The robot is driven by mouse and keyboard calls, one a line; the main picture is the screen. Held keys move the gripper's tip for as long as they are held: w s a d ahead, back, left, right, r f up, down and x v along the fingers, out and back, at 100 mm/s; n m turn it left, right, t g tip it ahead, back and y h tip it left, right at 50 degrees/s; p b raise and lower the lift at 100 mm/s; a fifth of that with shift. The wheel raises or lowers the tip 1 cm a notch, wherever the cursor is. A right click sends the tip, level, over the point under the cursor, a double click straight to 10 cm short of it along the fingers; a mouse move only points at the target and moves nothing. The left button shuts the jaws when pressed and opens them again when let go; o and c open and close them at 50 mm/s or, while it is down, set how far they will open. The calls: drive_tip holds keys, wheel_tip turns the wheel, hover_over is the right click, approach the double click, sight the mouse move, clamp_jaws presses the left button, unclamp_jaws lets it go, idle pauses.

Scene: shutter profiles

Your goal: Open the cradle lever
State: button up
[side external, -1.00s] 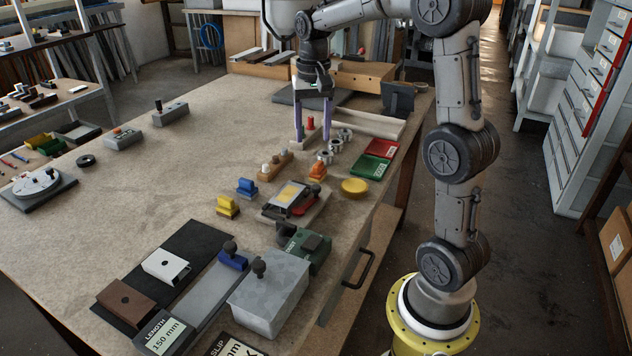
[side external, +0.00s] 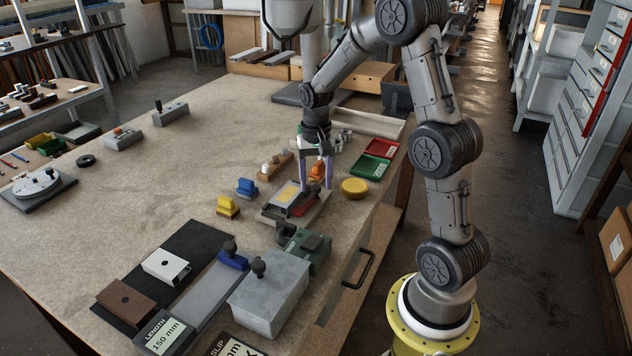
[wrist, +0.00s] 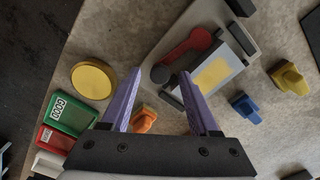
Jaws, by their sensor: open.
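The cradle is a light base plate (side external: 267,217) carrying a grey block with a yellow label (side external: 288,193). Its red lever (side external: 303,207) lies along the block's right side. In the wrist view the red lever (wrist: 192,44) ends in a dark round knob (wrist: 160,73). My gripper (side external: 315,187) is open over the lever side of the cradle, fingers pointing down. In the wrist view the purple fingertips (wrist: 160,72) appear on either side of the knob, with nothing gripped. I cannot tell how far above the lever they are.
A yellow disc (side external: 354,187) lies to the right of the cradle. Blue (side external: 246,187) and yellow (side external: 227,206) blocks stand to its left, and an orange piece (side external: 317,170) behind. A green fixture (side external: 308,252) stands close in front. Red and green trays (side external: 369,166) lie at the right edge.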

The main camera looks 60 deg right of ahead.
drive_tip(key=shift+f, duration=0.25)
clamp_jaws()
drive_tip(key=shift+r, duration=0.1)
idle(1.2)
